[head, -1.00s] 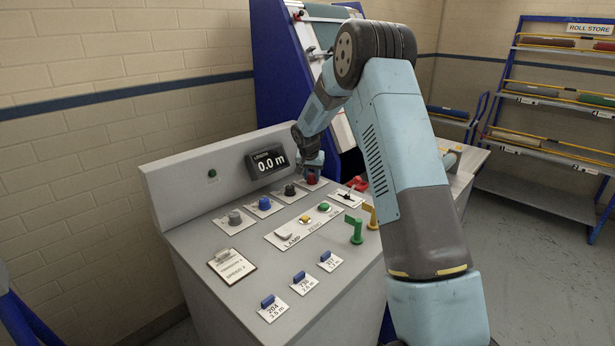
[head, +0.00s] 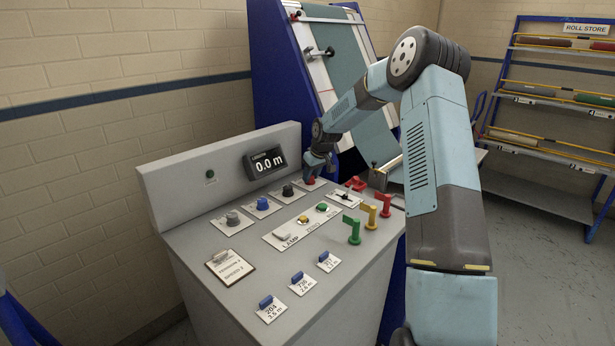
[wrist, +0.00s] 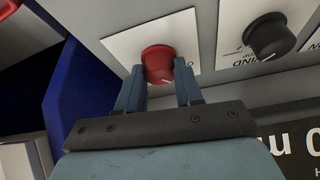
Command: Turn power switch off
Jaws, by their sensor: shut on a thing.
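The red rotary knob (head: 310,181) sits on a white plate at the far right end of the panel's back row of knobs. In the wrist view the red knob (wrist: 159,64) has a pale pointer line and stands between my two fingers. My gripper (wrist: 160,82) is shut on the red knob, one finger on each side. In the head view my gripper (head: 317,166) comes down on the knob from above and hides part of it. The plate's lettering is mostly hidden, so I cannot tell which knob is the power switch.
A black knob (head: 288,191), a blue knob (head: 262,203) and a grey knob (head: 232,218) stand left of it. A display (head: 265,162) reads 0.0 m. Green (head: 354,228), yellow (head: 370,214) and red (head: 385,204) levers stand at the panel's right.

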